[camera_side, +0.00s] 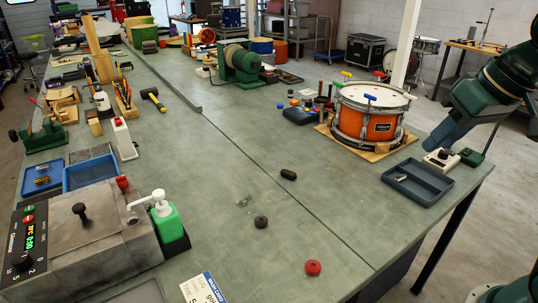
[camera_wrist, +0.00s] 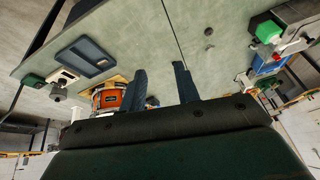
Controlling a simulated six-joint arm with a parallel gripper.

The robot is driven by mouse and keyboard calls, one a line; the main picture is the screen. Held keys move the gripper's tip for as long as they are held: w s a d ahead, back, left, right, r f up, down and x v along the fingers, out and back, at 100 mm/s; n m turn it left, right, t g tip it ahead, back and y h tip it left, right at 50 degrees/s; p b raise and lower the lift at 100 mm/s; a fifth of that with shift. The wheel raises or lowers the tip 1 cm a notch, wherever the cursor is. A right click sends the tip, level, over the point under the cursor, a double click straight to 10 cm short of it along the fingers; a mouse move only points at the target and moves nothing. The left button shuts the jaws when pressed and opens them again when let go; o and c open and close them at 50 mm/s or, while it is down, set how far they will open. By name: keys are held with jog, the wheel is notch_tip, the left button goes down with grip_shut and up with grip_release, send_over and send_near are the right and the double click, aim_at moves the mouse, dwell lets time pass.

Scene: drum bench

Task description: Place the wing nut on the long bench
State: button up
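A small grey metallic piece, apparently the wing nut (camera_side: 244,201), lies on the green-grey long bench (camera_side: 290,230) in the side view, left of the seam and behind a dark round knob. I cannot make it out for certain in the wrist view. My gripper (camera_side: 438,140) hangs at the right of the side view, above the bench's right edge, far from that piece. In the wrist view the two blue fingers of my gripper (camera_wrist: 160,68) stand apart with nothing between them.
An orange drum (camera_side: 367,120) and a dark blue tray (camera_side: 419,182) stand near my gripper. A black piece (camera_side: 288,174), the dark knob (camera_side: 261,222) and a red knob (camera_side: 313,267) lie mid-bench. The bench middle is mostly clear.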

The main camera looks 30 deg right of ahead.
jog(key=s+f+n, duration=0.2)
jog(key=s+f, duration=0.1)
jog(key=s, duration=0.3)
jog(key=shift+d+f+t, duration=0.4)
jog(key=shift+d, duration=0.05)
jog(key=shift+w, duration=0.1)
dwell(0.8)
